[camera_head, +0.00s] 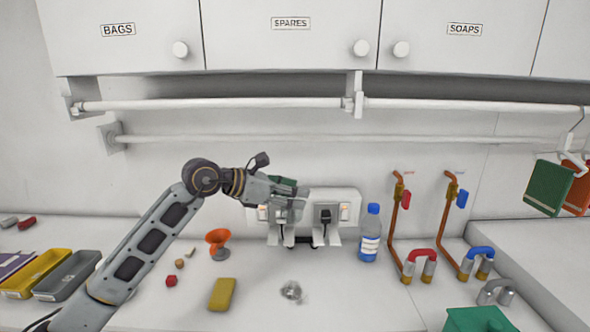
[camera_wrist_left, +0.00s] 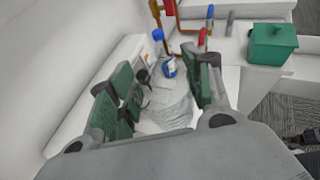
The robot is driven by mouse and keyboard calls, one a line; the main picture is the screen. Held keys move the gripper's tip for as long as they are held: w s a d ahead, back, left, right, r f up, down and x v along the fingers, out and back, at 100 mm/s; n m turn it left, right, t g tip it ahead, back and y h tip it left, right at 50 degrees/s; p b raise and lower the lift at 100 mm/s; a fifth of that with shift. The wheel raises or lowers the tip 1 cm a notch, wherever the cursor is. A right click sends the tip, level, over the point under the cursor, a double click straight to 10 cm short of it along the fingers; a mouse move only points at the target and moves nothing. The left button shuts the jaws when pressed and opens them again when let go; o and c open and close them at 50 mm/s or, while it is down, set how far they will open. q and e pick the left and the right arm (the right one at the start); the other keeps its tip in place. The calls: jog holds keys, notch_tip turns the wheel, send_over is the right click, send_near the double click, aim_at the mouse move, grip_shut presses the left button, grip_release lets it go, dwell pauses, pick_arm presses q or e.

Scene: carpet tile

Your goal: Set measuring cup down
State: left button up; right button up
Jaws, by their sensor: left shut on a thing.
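My left gripper (camera_head: 290,198) is raised above the counter, in front of the wall sockets. In the left wrist view its green-padded fingers (camera_wrist_left: 165,88) stand on either side of a pale, see-through measuring cup (camera_wrist_left: 168,108), and they are shut on it. The cup's outline is faint, and its lower part is hidden behind the gripper body. In the head view I cannot make out the cup clearly against the pale wall.
A blue-capped bottle (camera_head: 370,234) stands right of the sockets (camera_head: 326,214). An orange funnel (camera_head: 217,240), a yellow sponge (camera_head: 222,294) and a small shiny item (camera_head: 291,291) are on the counter. Copper pipes (camera_head: 397,225) and a green box (camera_head: 478,320) are at right. The front middle counter has free room.

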pick_arm(q)
jog(key=s+a+r+m+g+h, duration=0.15)
jog(key=s+r, duration=0.35)
jog(key=r, duration=0.5)
jog(key=s+a, duration=0.2)
jog(key=a, duration=0.5)
jog(key=s+a+f+n+t+y, duration=0.1)
jog(key=a+f, duration=0.4)
jog(key=f, duration=0.3)
jog(key=s+a+f+n+t+y, duration=0.1)
jog(key=a+f, duration=0.4)
jog(key=f, duration=0.3)
jog(key=s+a+f, duration=0.1)
jog(key=s+f, duration=0.2)
jog(key=f, duration=0.6)
jog(key=s+a+f, duration=0.1)
jog(key=s+f, duration=0.1)
jog(key=f, duration=0.7)
jog(key=shift+s+a+n+t, duration=0.2)
jog(key=shift+s+n+t, duration=0.15)
jog(key=shift+s+n, duration=0.1)
jog(key=shift+y, duration=0.25)
notch_tip(320, 180, up, 9)
jog(key=p, duration=0.9)
